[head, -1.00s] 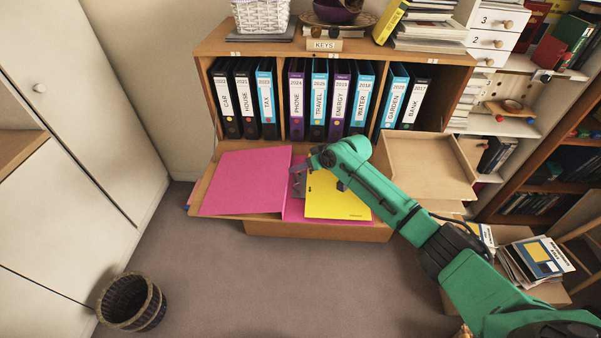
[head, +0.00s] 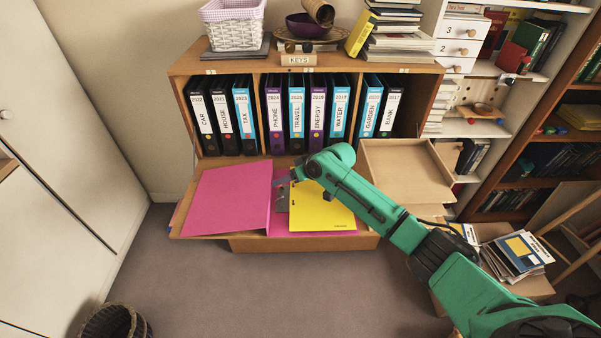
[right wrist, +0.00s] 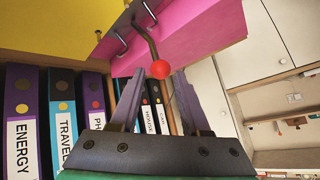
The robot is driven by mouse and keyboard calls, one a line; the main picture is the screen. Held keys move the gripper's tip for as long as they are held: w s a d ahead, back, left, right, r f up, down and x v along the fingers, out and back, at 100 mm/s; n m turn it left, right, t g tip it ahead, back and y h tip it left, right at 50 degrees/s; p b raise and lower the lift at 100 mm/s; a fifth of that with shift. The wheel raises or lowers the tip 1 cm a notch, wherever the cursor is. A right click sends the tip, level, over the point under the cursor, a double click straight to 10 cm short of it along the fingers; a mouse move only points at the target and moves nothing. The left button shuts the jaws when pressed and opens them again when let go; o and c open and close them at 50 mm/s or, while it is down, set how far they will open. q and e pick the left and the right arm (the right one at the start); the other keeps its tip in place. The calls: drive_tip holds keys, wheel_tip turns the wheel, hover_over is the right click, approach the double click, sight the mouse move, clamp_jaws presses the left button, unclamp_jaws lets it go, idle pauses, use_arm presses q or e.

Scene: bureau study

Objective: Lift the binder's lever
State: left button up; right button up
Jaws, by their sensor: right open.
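An open pink binder (head: 230,198) lies on the fold-down shelf of the bureau, its left cover raised at a slant. A yellow sheet (head: 322,212) lies on its right side. The grey ring mechanism (head: 281,201) sits between them, partly hidden by my gripper. In the right wrist view, the lever (right wrist: 147,38) is a dark bent rod ending in a red ball (right wrist: 160,69). My right gripper (head: 281,182) is over the mechanism. Its open fingers (right wrist: 157,84) show on either side of the red ball's line, with the ball near the fingertips; contact cannot be told. My left gripper is not in view.
Upright binders (head: 297,110) stand in the bureau behind the shelf. An empty wooden tray (head: 405,178) is to the right. A wicker basket (head: 116,322) stands on the floor at lower left. The carpet (head: 230,290) in front is clear.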

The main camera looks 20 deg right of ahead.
drive_tip(key=b+v, duration=0.1)
drive_tip(key=v, duration=1.2)
drive_tip(key=shift+b, duration=0.35)
